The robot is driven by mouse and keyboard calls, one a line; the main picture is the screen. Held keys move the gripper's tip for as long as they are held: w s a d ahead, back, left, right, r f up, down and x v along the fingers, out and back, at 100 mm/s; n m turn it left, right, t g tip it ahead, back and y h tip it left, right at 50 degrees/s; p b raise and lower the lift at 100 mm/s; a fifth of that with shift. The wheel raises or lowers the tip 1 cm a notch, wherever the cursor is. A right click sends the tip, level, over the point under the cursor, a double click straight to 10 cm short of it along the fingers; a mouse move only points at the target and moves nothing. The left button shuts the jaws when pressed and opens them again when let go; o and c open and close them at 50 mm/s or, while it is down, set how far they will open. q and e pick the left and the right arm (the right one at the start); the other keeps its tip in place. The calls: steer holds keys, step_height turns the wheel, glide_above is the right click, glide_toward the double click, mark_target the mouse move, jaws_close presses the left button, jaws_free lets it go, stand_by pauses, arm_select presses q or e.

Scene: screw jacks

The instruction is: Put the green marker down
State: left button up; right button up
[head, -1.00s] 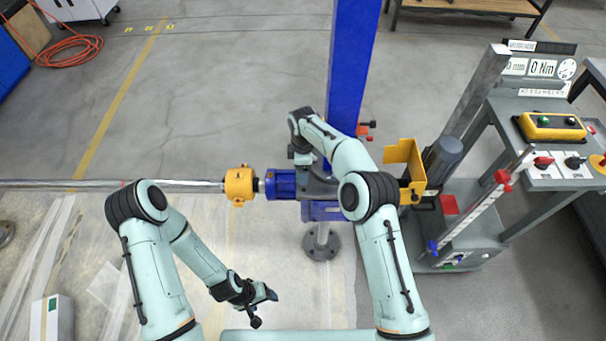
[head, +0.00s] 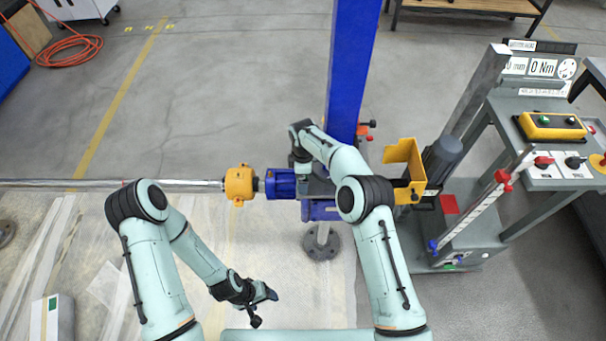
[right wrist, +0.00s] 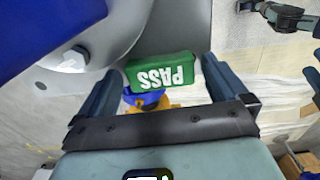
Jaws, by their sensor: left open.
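The green marker (right wrist: 163,74), a small block with white PASS lettering upside down in the picture, shows in the right wrist view. In the head view my right gripper (head: 303,172) points down over the grey housing beside the blue motor (head: 281,184), and the marker is hidden there. My left gripper (head: 266,298) is open and empty, low in the picture.
A blue column (head: 350,75) stands just behind the right hand. A yellow coupling (head: 239,185) joins the long shaft (head: 170,184) at the left. A yellow bracket (head: 405,155) and a grey test stand (head: 470,235) are at the right.

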step_height(320, 180, up, 12)
steer(key=shift+r, duration=0.2)
steer(key=shift+s+f, duration=0.1)
stand_by(0.7)
